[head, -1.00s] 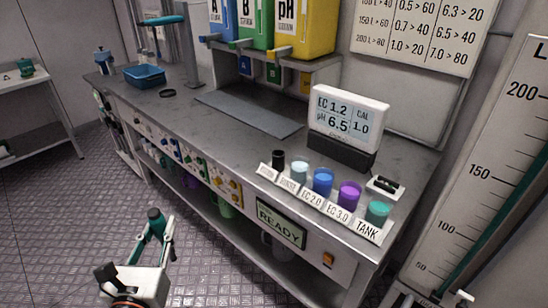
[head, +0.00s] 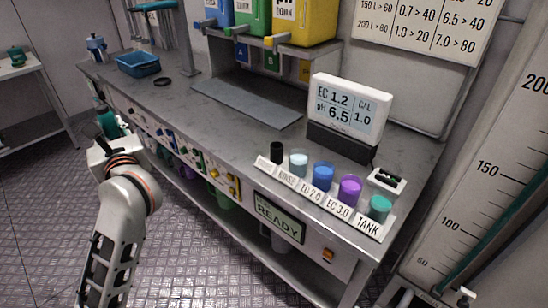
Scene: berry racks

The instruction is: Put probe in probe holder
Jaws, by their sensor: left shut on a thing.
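My left gripper (head: 108,124) is in front of the bench's left part, seen mostly from behind. It is shut on a small dark thing, mostly hidden by the hand; I cannot tell for sure that it is the probe. The black cup (head: 277,152) stands at the left end of the labelled row at the bench's front edge. Its label read PROBE earlier, and no probe shows standing in it. My left gripper is well to the left of this cup, apart from it. My right gripper is not in view.
Right of the black cup stand clear, blue (head: 323,176), purple (head: 349,190) and teal (head: 380,208) cups. A meter display (head: 349,108) stands behind them. A blue tray (head: 139,65) sits at the bench's far left. The bench top (head: 225,132) between is largely clear.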

